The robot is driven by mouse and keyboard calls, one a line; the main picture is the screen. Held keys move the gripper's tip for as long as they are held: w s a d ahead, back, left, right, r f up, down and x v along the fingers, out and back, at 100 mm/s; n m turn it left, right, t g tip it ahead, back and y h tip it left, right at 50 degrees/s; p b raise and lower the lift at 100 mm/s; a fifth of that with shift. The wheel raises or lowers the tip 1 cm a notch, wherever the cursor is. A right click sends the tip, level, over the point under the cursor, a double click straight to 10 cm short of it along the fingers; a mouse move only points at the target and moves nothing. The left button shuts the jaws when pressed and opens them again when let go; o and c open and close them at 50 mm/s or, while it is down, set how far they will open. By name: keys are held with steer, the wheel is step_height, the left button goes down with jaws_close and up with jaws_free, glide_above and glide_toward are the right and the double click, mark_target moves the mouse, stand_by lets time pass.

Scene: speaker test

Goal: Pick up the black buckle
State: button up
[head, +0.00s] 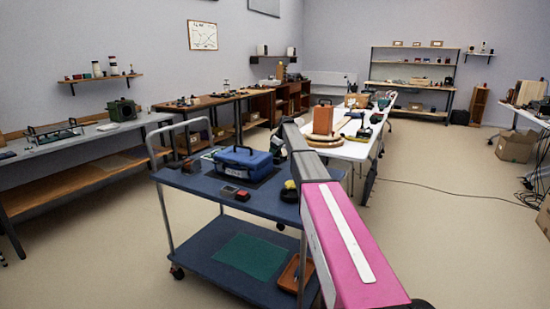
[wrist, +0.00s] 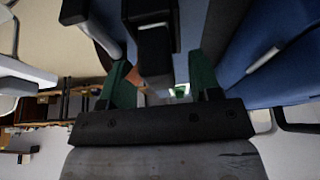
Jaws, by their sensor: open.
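In the wrist view my gripper (wrist: 159,62) is open, with its two green fingers apart. A black blocky piece (wrist: 155,42) shows beyond and between the fingertips; I cannot tell whether it is the black buckle or whether it touches a finger. A blue surface fills the right side of that view. In the head view a blue toolbox (head: 242,163) with a black handle sits on the blue cart (head: 185,177). I cannot clearly make out a black buckle or my gripper in the head view; my arm covers part of the cart's right side.
Small boxes (head: 235,193) lie near the cart's front edge, and a dark round item (head: 289,191) sits beside my arm. A white table (head: 355,148) with tools stands behind. A workbench (head: 80,140) lines the left wall. Floor on the right is mostly open, with a cable across it.

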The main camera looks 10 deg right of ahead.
steer(key=shift+f, duration=0.1)
steer(key=c, duration=1)
steer(key=shift+o, duration=0.3)
